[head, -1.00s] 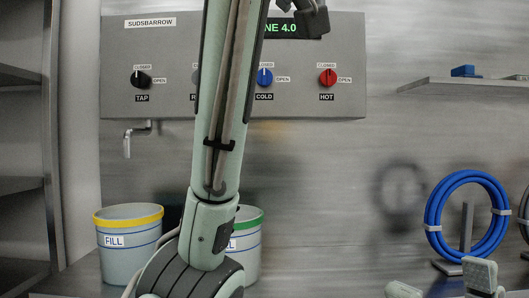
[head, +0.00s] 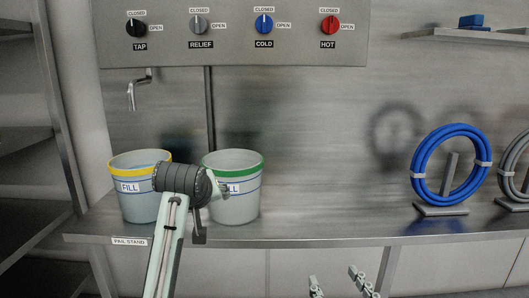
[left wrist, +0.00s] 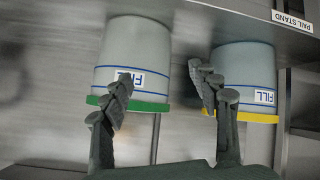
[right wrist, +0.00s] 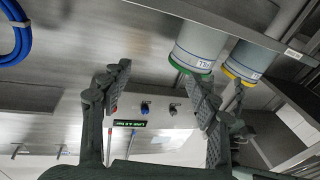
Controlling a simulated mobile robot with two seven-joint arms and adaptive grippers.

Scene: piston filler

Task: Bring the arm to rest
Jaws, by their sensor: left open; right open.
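A yellow-rimmed pail (head: 132,205) and a green-rimmed pail (head: 241,207) stand on the bench (head: 320,228) beneath a panel (head: 230,52) with several knobs, all pointing to CLOSED. A spout (head: 132,95) hangs above the yellow-rimmed pail. A blue hose coil (head: 418,165) stands right; the bench middle is clear.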

